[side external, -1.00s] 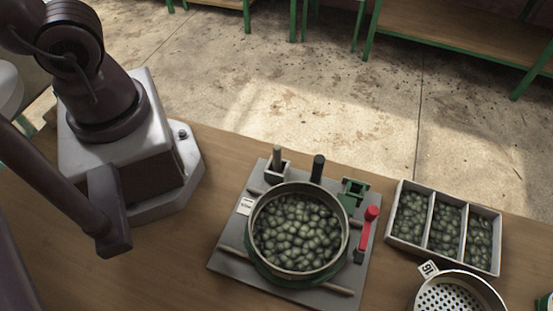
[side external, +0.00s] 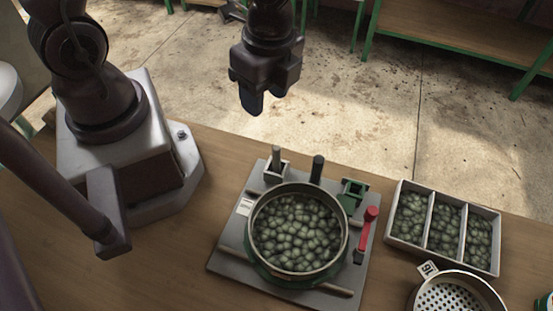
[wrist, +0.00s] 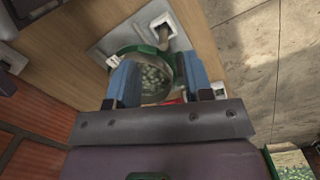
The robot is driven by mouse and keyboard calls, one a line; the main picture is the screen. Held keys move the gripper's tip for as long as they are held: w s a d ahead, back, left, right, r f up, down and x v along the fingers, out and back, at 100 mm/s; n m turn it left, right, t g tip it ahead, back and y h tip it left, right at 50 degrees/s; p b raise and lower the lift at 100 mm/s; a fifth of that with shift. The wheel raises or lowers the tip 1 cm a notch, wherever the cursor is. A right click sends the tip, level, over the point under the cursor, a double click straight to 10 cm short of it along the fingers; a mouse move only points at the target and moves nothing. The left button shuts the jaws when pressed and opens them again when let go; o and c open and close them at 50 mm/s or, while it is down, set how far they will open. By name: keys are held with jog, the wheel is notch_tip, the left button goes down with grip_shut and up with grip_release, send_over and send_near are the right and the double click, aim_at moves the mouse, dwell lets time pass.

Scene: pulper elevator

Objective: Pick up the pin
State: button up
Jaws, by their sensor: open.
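The pin (side external: 277,154) looks like a short grey rod standing upright in a small white square holder (side external: 270,176) at the back left of the grey plate. In the wrist view, a white holder with a greyish rod (wrist: 162,29) shows beyond the fingertips. My gripper (side external: 249,103) hangs in the air behind and above the plate, clear of the pin. In the wrist view my gripper (wrist: 159,80) has its two blue fingers spread apart with nothing between them.
A round pan (side external: 298,232) of green-grey beans sits on the plate (side external: 228,255). A black post (side external: 317,168), a green bracket (side external: 353,193) and a red-handled lever (side external: 368,228) stand around it. A three-part tray (side external: 391,225) and a perforated bowl (side external: 452,276) are at the right.

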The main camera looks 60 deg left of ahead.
aim_at(276, 148)
jog(key=d+m, duration=0.2)
jog(key=shift+d+f+m, duration=0.2)
jog(key=shift+f+m, duration=0.1)
jog(key=shift+m, duration=0.1)
jog(key=shift+w+d+m+t+h, duration=0.2)
jog(key=shift+w+m+t+h, duration=0.15)
jog(key=shift+m, duration=0.55)
notch_tip(276, 148, down, 13)
jog(key=shift+s+r, duration=0.1)
jog(key=shift+r, duration=0.05)
jog(key=shift+c, duration=0.5)
grip_shut()
